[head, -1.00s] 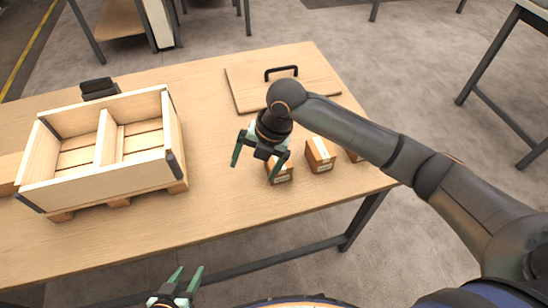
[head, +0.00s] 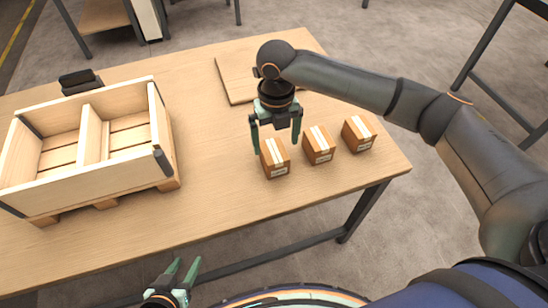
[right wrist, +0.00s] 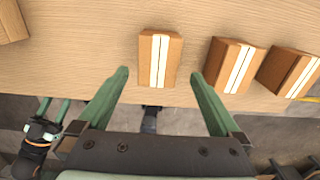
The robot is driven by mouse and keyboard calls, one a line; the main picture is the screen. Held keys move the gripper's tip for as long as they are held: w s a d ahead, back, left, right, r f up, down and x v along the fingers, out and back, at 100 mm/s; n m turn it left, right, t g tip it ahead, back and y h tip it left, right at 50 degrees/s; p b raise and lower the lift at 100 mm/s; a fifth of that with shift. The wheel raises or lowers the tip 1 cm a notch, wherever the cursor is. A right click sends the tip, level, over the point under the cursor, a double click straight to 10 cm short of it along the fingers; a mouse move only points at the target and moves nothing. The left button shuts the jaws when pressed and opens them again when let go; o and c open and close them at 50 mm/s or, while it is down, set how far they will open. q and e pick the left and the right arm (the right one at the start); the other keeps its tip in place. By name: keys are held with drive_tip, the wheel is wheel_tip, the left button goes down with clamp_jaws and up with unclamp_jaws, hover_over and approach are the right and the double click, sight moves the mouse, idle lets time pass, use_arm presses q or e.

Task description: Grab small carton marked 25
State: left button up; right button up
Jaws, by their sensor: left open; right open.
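Three small brown cartons with pale tape stand in a row on the table: a left one (head: 275,165), a middle one (head: 319,150) and a right one (head: 358,134). Their labels are too small to read, so I cannot tell which is marked 25. My right gripper (head: 275,147) is open and empty, at the left carton, with its fingers pointing down. In the right wrist view the left carton (right wrist: 160,60) shows centred just beyond the gap between the open fingertips (right wrist: 160,76). My left gripper (head: 184,264) is open and empty, in front of the table's near edge.
A two-compartment wooden crate (head: 120,172) stands on the table's left, with a black object (head: 78,80) behind it. A wooden board (head: 234,80) lies behind my right gripper. The table (head: 215,185) is clear between crate and cartons.

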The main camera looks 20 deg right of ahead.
sight(274, 150)
drive_tip(key=f, duration=0.3)
drive_tip(key=f+b, duration=0.1)
drive_tip(key=f, duration=0.1)
drive_tip(key=shift+w+a, duration=0.15)
drive_tip(key=shift+w, duration=0.1)
clamp_jaws()
idle(0.5)
